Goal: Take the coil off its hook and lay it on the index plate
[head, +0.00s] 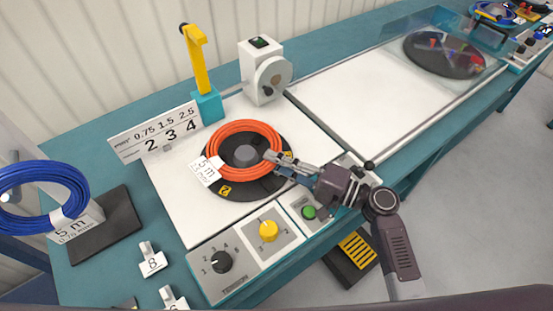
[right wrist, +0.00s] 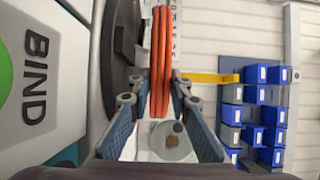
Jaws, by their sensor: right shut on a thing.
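The orange coil (head: 221,163), with a white "5 m" tag, is flat over the black round index plate (head: 212,189), around its grey centre hub (head: 246,155). My right gripper (head: 275,160) is shut on the coil's right side. In the right wrist view the coil (right wrist: 161,60) shows edge-on between the fingers of the gripper (right wrist: 157,100). A narrow gap seems to lie between coil and plate (right wrist: 116,70) there; contact elsewhere cannot be told. A yellow hook (head: 198,60) stands empty on a teal base behind the plate. My left gripper is out of view.
A blue coil (head: 80,200) hangs at the left above a dark base (head: 105,235). A white machine (head: 265,75) and a number sign (head: 157,132) stand behind the plate. A knob panel (head: 245,250) is in front. The white board (head: 370,95) at right is clear.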

